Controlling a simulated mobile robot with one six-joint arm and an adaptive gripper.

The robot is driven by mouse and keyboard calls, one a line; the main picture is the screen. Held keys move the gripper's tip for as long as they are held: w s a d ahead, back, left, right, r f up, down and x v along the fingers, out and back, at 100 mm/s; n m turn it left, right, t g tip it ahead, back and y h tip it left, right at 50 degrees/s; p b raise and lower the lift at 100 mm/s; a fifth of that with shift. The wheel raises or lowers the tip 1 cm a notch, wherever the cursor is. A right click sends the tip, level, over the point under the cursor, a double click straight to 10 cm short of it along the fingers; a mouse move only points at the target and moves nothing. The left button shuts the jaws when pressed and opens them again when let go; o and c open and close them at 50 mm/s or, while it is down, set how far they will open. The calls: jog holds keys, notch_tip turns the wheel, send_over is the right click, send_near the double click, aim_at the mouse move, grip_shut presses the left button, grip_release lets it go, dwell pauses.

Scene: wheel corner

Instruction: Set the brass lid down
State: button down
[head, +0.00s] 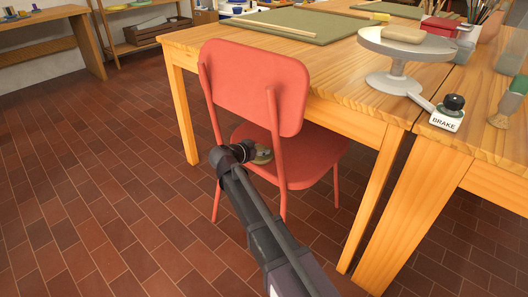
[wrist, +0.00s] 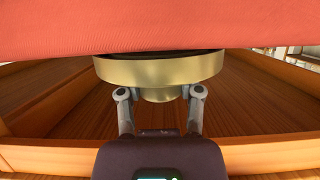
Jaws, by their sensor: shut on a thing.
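My gripper (wrist: 160,95) is shut on the brass lid (wrist: 158,72), with one finger on each side of its narrower lower part. The lid is round, with a wide gold rim and a dark band along its upper edge in the wrist view. In the head view my gripper (head: 248,152) is at the red chair (head: 255,80), in the gap below its backrest. A bit of the lid (head: 263,155) shows there, close to the seat. I cannot tell whether it touches the seat. A red part of the chair (wrist: 160,28) hides the top of the wrist view.
A wooden table (head: 340,108) stands right behind the chair. On it are a grey turntable (head: 388,83), a green mat (head: 297,24) and a black-knobbed item marked BRAKE (head: 447,115). The tiled floor (head: 95,180) to the left is clear.

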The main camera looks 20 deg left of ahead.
jog(key=shift+f, duration=0.25)
jog(key=shift+c, duration=1.3)
grip_release()
jog(key=shift+r, duration=0.1)
jog(key=shift+r, duration=0.1)
jog(key=shift+s+r, duration=0.15)
jog(key=shift+s+a+r, duration=0.15)
jog(key=shift+s, duration=0.15)
jog(key=p+v, duration=0.4)
jog(key=v, duration=0.7)
